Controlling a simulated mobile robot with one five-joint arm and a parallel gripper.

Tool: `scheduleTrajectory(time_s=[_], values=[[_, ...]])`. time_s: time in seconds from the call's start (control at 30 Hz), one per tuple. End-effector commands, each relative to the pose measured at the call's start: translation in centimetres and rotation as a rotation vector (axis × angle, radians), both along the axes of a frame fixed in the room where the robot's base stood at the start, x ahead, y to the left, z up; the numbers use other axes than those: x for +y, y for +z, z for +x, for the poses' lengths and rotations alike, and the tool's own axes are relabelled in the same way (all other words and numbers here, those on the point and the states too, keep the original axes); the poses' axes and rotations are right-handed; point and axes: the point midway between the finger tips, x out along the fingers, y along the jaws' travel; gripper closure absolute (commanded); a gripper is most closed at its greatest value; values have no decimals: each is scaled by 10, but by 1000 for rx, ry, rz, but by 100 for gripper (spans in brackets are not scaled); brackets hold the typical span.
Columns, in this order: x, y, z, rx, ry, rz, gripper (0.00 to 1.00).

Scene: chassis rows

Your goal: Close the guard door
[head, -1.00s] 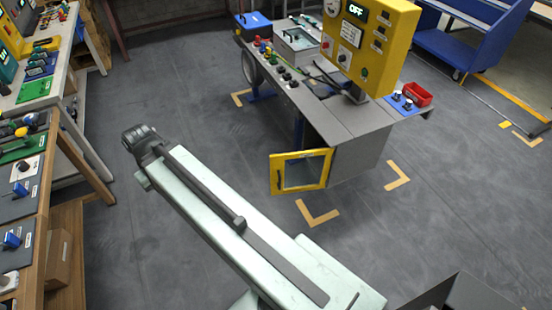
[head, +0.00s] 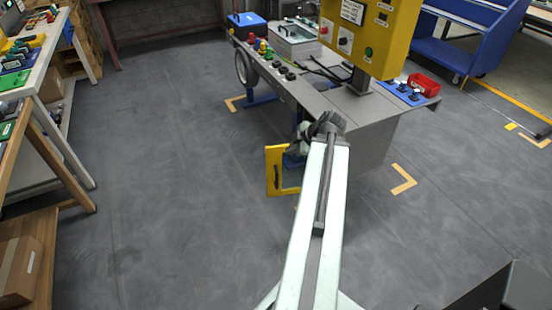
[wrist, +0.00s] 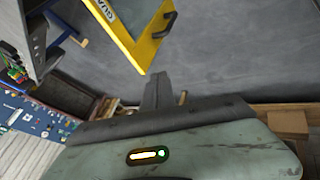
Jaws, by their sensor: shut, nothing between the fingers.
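The guard door (head: 270,172) has a yellow frame and a dark handle. In the head view it stands open, swung out from the grey cabinet under the workbench, with its right part hidden by my arm. In the wrist view the door (wrist: 142,50) is tilted across the upper middle, with its clear pane and black handle (wrist: 165,25) showing. My gripper (wrist: 157,84) is shut and empty, just below the door's lower corner in that view. I cannot tell whether it touches the door. In the head view its fingers are hidden behind my arm's dark end.
The workbench (head: 362,110) carries a yellow control panel (head: 370,35), knobs and a red bin (head: 423,84). Shelving with parts stands at left, with a cardboard box (head: 18,272) low on it. A blue cart (head: 455,45) is at back right. Floor left of the bench is clear.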

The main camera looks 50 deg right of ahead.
Motion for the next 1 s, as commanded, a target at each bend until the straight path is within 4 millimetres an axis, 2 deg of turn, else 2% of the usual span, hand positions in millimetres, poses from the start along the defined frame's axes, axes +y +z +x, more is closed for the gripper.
scheduleTrajectory(time_s=[0.17,0.63,0.7,0.8,1.0], values=[[0,-7,4,0,2,-2,100],[0,-89,62,1,3,-1,100],[-9,-80,73,1,2,0,100],[-17,-79,84,1,2,0,100],[-23,-79,93,1,2,0,100]])
